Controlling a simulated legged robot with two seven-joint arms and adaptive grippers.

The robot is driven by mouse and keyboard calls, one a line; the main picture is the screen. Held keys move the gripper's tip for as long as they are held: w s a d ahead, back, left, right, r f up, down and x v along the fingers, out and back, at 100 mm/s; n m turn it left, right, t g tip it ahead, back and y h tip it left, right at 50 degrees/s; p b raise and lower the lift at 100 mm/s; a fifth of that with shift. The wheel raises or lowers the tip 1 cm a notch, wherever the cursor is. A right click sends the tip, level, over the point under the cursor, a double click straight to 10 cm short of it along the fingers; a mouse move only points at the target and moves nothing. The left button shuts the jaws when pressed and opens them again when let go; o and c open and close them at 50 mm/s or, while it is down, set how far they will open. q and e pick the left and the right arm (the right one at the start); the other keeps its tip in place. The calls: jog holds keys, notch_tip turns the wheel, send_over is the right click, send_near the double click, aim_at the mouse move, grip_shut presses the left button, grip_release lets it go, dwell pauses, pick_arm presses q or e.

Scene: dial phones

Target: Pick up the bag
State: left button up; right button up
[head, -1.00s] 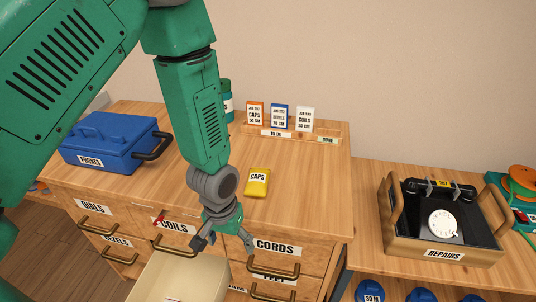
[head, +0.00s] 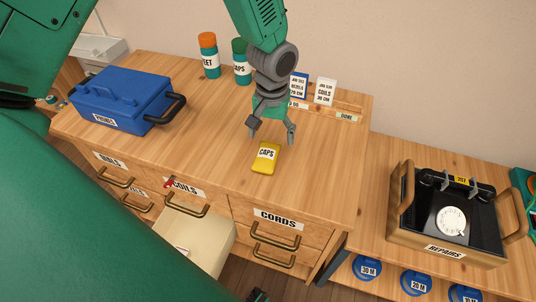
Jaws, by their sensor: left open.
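The bag is a small yellow packet (head: 265,160) labelled CAPS. It lies flat on the wooden cabinet top, near its front edge. My left gripper (head: 271,143) is open just behind and above the bag, with its fingers pointing down and spread to either side of the bag's far end. Nothing is between the fingers, and I cannot tell whether they touch the bag.
A blue PHONES box (head: 122,100) stands at the left. Two bottles (head: 208,58) and upright cards (head: 325,91) stand at the back. The COILS drawer (head: 197,238) is open below. A REPAIRS tray (head: 446,250) with a dial phone (head: 452,218) is at the right. The cabinet top around the bag is clear.

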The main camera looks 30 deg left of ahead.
aim_at(268, 148)
pick_arm(q)
jog(key=shift+w+a+f, duration=0.1)
jog(key=shift+a+f, duration=0.05)
jog(key=shift+f, duration=0.75)
jog(key=shift+a+f, duration=0.1)
jog(key=shift+f, duration=0.15)
jog(key=f, duration=0.3)
jog(key=shift+s+f, duration=0.3)
jog(key=shift+s, duration=0.05)
jog(key=shift+w+f, duration=0.1)
jog(key=shift+f, duration=0.35)
jog(key=shift+a, duration=0.1)
jog(key=c, duration=1.3)
